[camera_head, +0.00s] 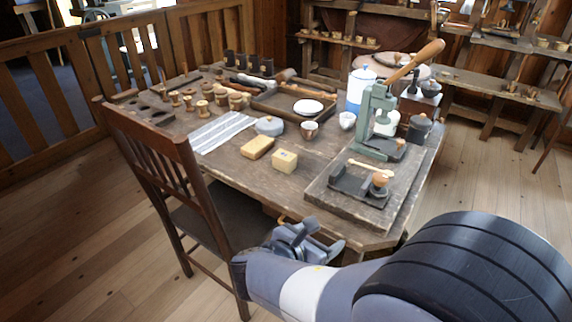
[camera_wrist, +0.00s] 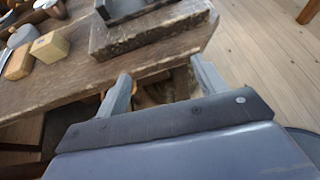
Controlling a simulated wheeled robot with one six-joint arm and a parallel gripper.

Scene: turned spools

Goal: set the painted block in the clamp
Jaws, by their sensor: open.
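A small pale-yellow block (camera_head: 284,161), which looks like the painted block, sits on the wooden table near its front edge. It also shows in the wrist view at the left (camera_wrist: 50,47). The dark clamp (camera_head: 346,182), with a pale bar and a round wooden knob, stands on a thick board at the table's right front. Part of the clamp (camera_wrist: 128,10) shows at the top of the wrist view. My gripper (camera_head: 303,236) is open and empty, beside the table's front edge, apart from block and clamp. Its two fingers (camera_wrist: 158,88) point toward the table edge.
A tan block (camera_head: 257,147) lies left of the pale one. A green lever press (camera_head: 372,120) stands behind the clamp. Cups, a lidded grey dish (camera_head: 269,125) and several spools stand farther back. A chair (camera_head: 165,165) stands at the table's front left.

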